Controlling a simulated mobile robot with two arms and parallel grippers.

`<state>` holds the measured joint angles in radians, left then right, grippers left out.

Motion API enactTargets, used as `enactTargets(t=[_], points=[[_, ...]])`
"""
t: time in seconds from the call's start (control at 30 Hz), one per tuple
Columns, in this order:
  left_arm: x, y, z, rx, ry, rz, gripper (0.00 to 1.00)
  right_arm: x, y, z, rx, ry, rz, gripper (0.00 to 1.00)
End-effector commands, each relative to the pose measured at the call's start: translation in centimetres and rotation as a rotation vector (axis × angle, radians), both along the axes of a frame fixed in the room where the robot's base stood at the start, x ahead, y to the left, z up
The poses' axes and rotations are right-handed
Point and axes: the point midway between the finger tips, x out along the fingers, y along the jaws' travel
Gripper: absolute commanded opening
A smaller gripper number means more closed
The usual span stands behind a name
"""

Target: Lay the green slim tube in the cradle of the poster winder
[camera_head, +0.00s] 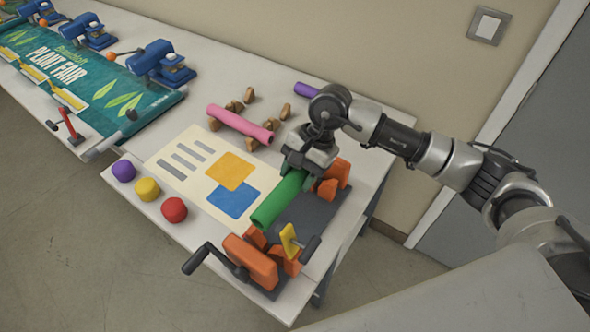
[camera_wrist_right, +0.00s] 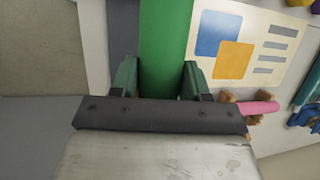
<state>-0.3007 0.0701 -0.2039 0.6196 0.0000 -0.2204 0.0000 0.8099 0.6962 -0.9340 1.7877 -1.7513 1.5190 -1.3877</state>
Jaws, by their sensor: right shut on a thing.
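The green slim tube (camera_head: 279,201) is in my right gripper (camera_head: 305,165). In the head view it lies lengthwise over the poster winder, above the dark grey base (camera_head: 318,222) between the orange end blocks. Whether it touches the cradle cannot be told. In the right wrist view the green tube (camera_wrist_right: 165,45) runs between the two green fingers of the right gripper (camera_wrist_right: 163,80). The poster winder has orange blocks (camera_head: 250,262) at the near end, more orange blocks (camera_head: 337,174) at the far end, and a dark crank handle. My left gripper is not in view.
A yellow lever (camera_head: 289,240) stands at the winder's near end. A pink tube (camera_head: 239,123) and a purple tube (camera_head: 306,89) lie by wooden cradles farther back. Purple, yellow and red knobs (camera_head: 174,209) line the front edge. A printed sheet (camera_head: 188,158) lies left of the winder.

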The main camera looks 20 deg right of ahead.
Motion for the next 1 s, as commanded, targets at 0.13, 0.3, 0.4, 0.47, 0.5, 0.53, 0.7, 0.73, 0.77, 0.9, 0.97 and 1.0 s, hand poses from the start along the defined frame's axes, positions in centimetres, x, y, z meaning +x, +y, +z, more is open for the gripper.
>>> enactTargets(t=[0.13, 0.3, 0.4, 0.47, 0.5, 0.53, 0.7, 0.73, 0.77, 0.9, 0.97, 1.0], points=[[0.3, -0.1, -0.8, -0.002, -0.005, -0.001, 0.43, 0.0, 0.1, -1.8, 0.001, 0.0, 0.0, 0.21], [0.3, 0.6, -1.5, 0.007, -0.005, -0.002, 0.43, 0.0, 0.1, -3.5, 0.002, 0.001, 0.0, 0.21], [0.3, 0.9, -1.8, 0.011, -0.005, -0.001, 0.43, 0.0, 0.1, -4.4, 0.001, 0.0, 0.001, 0.21], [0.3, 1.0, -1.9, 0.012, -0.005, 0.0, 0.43, 0.0, 0.1, -5.0, 0.002, 0.0, 0.001, 0.21], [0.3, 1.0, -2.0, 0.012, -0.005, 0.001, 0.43, 0.0, 0.1, -5.4, 0.002, 0.001, 0.0, 0.21], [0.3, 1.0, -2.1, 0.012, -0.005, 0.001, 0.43, 0.0, 0.1, -5.7, 0.003, 0.001, 0.0, 0.21], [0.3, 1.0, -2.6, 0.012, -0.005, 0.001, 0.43, 0.0, 0.1, -7.4, 0.001, 0.0, 0.001, 0.21], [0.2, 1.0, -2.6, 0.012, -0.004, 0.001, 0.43, 0.0, 0.1, -7.7, 0.002, 0.001, 0.001, 0.21], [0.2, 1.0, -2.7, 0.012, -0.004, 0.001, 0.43, -0.1, 0.1, -8.0, 0.002, 0.001, 0.0, 0.21], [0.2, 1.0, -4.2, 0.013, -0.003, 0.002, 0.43, 0.0, 0.1, -9.4, 0.001, -0.002, 0.001, 0.21], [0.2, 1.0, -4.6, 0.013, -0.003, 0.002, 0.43, 0.0, 0.1, -9.7, 0.001, -0.002, 0.001, 0.21], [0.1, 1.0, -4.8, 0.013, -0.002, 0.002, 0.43, 0.0, 0.1, -9.9, 0.001, -0.002, 0.001, 0.21]])
